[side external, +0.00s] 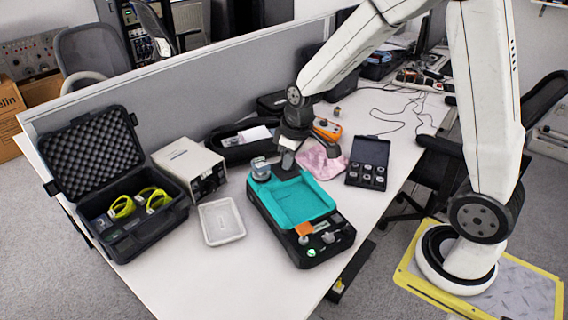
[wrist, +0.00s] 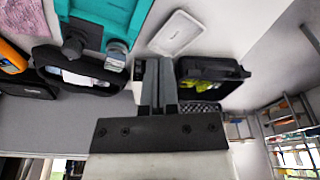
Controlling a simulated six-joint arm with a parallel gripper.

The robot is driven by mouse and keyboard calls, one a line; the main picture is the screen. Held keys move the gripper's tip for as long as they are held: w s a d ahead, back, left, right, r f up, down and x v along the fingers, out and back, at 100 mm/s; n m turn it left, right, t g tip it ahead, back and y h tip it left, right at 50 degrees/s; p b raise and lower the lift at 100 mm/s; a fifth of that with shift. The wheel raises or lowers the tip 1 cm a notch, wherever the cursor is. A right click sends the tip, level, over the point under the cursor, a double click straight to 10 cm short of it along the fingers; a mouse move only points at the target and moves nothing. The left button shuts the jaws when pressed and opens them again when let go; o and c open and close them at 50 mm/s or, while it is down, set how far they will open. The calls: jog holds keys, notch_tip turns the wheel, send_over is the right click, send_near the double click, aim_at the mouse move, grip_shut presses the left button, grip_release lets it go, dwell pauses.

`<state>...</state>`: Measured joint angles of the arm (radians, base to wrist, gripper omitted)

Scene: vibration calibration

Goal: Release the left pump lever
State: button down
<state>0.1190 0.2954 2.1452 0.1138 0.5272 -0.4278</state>
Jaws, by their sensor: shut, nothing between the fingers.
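The black pump unit with a teal tray (side external: 300,203) stands on the white table; the teal part (wrist: 108,14) also shows at the top left of the wrist view. A grey round fitting (side external: 260,168) sits at its back left corner, and it shows in the wrist view (wrist: 116,52). A dark lever-like part (wrist: 74,42) lies beside that fitting in the wrist view. Which part is the left pump lever I cannot tell for certain. My gripper (wrist: 157,66) is shut and empty; in the side view it is above the unit's back edge, its fingertips partly unclear.
A white tray (side external: 221,221) and a beige box (side external: 188,164) lie left of the unit, with an open black case (side external: 132,213) beyond. A pink cloth (side external: 322,161) and a black box of small parts (side external: 368,164) are to the right. The front table is clear.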

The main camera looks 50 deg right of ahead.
jog(key=w+d+f+n+y, duration=0.1)
jog(key=w+d+f+n, duration=0.3)
jog(key=w+d, duration=0.5)
jog(key=w+d+f+n+y, duration=0.2)
jog(key=w+d+f+n, duration=0.2)
jog(key=w+d, duration=0.5)
jog(key=shift+w+d+f+n, duration=0.15)
jog(key=shift+w+f+n, duration=0.1)
jog(key=shift+w+n, duration=0.25)
jog(key=shift+w+f, duration=0.1)
jog(key=shift+w, duration=0.05)
jog(key=shift+x, duration=4.9)
